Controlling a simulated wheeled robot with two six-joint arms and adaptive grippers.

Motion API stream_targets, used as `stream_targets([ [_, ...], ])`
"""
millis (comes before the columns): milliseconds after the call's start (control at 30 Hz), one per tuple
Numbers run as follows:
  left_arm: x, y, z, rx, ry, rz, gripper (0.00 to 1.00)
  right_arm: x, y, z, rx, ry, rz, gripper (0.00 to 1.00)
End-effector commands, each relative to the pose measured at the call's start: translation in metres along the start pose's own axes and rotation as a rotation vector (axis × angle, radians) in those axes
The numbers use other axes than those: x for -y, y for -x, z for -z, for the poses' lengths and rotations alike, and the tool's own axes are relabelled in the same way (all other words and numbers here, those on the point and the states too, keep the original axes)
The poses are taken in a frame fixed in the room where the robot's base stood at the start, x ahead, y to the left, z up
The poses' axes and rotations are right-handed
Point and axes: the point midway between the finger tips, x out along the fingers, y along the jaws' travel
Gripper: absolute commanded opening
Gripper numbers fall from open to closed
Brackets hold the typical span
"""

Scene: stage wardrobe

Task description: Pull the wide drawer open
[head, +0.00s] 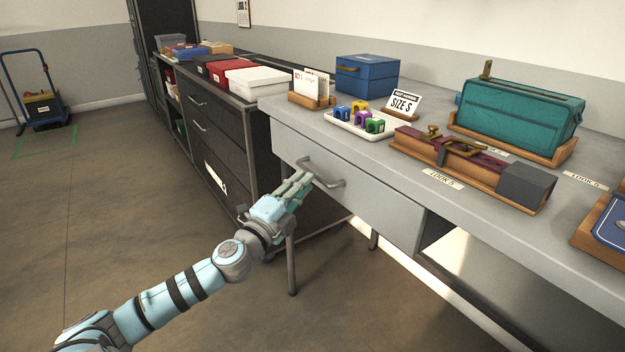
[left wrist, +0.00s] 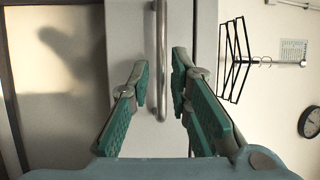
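The wide drawer (head: 385,215) has a pale grey front under the grey table top and looks shut, flush with the table's edge. Its metal bar handle (head: 335,184) shows just right of my left gripper (head: 303,180) in the head view. In the left wrist view the handle (left wrist: 161,60) runs upright between the two green-padded fingers of my left gripper (left wrist: 160,70). The fingers are open, with a gap on both sides of the bar. I cannot tell how deep the bar sits between them. My right gripper is not in view.
The table top (head: 405,168) carries a tray of coloured blocks (head: 362,120), a blue box (head: 366,77), a teal case (head: 520,115) and a wooden stand (head: 465,165). A dark cabinet (head: 205,130) stands to the left. A table leg (head: 291,262) stands below the gripper. The floor in front is clear.

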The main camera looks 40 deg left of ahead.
Motion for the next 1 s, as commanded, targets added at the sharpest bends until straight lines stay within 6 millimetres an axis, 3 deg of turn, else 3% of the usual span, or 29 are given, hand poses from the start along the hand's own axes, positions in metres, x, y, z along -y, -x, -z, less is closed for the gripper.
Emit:
stream_targets([
  [100, 0.007, -0.023, 0.002, -0.002, 0.011, 0.006, 0.18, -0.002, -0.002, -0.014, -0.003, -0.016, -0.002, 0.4],
  [300, 0.005, -0.044, 0.001, -0.001, 0.003, 0.001, 0.18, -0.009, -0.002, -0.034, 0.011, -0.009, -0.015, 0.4],
  [633, 0.002, -0.048, 0.002, -0.003, 0.0, 0.0, 0.18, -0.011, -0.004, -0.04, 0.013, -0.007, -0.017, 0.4],
  [767, 0.002, -0.047, 0.002, -0.003, -0.001, 0.0, 0.0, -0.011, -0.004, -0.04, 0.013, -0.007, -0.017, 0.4],
  [1000, 0.001, -0.047, 0.001, -0.003, 0.0, 0.0, 0.0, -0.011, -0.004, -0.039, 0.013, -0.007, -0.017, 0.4],
])
